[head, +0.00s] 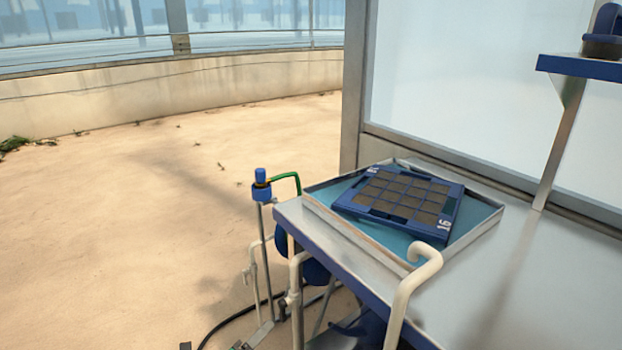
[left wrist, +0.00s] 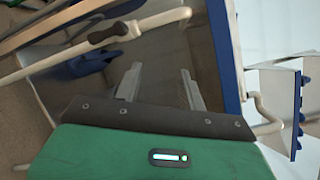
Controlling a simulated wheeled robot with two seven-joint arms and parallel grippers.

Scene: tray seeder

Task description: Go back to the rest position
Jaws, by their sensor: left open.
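My left gripper (left wrist: 159,84) shows in the left wrist view, with two pale fingers standing apart and nothing between them. Its green body and dark front plate fill the bottom of that view. I cannot make out either gripper in the head view, and the right one is in neither view. A blue seed tray (head: 367,211) with several brown soil-filled cells sits tilted in a shallow metal-rimmed basin (head: 470,240) on the bench.
The grey bench (head: 480,300) has a blue front edge and a bare right part. A pale bent pipe (head: 402,300) rises at its front. A blue-topped post (head: 262,190) with a green hose stands left of it. A blue shelf (head: 580,66) is upper right. Sandy floor lies open at left.

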